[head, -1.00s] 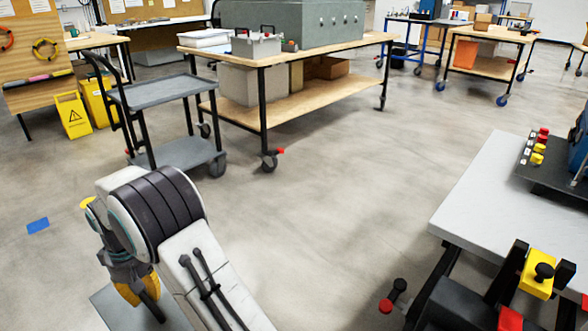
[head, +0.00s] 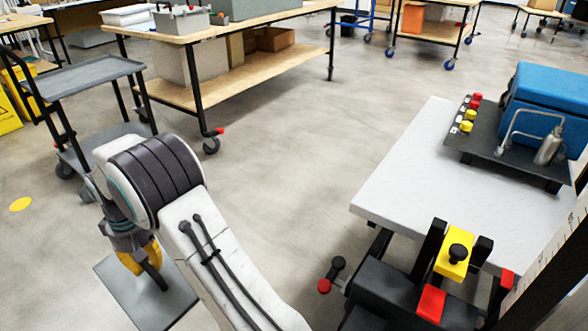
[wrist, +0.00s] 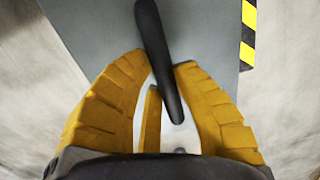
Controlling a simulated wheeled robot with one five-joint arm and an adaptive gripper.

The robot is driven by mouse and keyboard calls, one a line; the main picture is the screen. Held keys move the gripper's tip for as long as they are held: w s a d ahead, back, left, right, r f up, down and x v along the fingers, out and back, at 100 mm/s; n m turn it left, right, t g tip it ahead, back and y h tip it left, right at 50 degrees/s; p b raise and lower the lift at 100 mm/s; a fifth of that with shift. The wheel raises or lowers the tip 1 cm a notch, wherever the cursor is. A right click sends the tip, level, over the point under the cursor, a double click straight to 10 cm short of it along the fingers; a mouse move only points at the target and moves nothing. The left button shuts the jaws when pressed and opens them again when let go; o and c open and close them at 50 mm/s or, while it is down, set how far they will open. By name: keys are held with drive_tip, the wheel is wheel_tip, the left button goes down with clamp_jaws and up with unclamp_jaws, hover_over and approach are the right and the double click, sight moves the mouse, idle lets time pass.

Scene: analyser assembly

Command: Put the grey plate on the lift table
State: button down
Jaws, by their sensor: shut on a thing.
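The grey plate (head: 165,308) is a flat sheet with a black bar handle (head: 155,277), held above the floor at the lower left of the head view. My gripper (head: 140,258) has yellow fingers shut on that handle. In the wrist view the handle (wrist: 152,35) runs between the fingers (wrist: 155,75), with the plate (wrist: 95,25) beyond them. A table with a pale flat top (head: 400,185) stands at the right in the head view. I cannot tell for sure that it is the lift table.
A blue case (head: 548,100) and a dark panel with red and yellow knobs (head: 490,135) take the pale top's far right. A yellow block (head: 455,262) is at its front. A grey cart (head: 90,76) and a wooden bench (head: 180,98) stand left. Floor between is clear.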

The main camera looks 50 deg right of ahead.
drive_tip(key=d, duration=0.1)
drive_tip(key=d+r, duration=0.1)
drive_tip(key=d, duration=0.1)
drive_tip(key=shift+s+d+r+m+p, duration=0.1)
drive_tip(key=shift+d+m+p, duration=0.1)
drive_tip(key=shift+m+p, duration=0.15)
drive_tip(key=s+d+r+m+p, duration=0.3)
drive_tip(key=s+d+r+p, duration=0.1)
drive_tip(key=d, duration=0.6)
drive_tip(key=s+d+r+m+p, duration=0.2)
drive_tip(key=s+d+r+p, duration=0.15)
drive_tip(key=d, duration=0.55)
drive_tip(key=s+d+r+m+p, duration=0.3)
drive_tip(key=s+d+r, duration=0.15)
drive_tip(key=d, duration=0.55)
drive_tip(key=s+d+r+m+p, duration=0.3)
drive_tip(key=s+d+m+p, duration=0.1)
drive_tip(key=s, duration=0.7)
drive_tip(key=s+d+r+m+p, duration=0.3)
drive_tip(key=s+d+m+p, duration=0.15)
drive_tip(key=s, duration=0.55)
drive_tip(key=s+d+r+m+p, duration=0.3)
drive_tip(key=s+d+m, duration=0.1)
drive_tip(key=s, duration=0.7)
drive_tip(key=s+d+f+m+h, duration=0.1)
drive_tip(key=d+f+m, duration=0.6)
drive_tip(key=d+m, duration=0.6)
drive_tip(key=shift+s+d+m+b, duration=0.2)
drive_tip(key=shift+m+b, duration=0.15)
drive_tip(key=shift+m, duration=0.15)
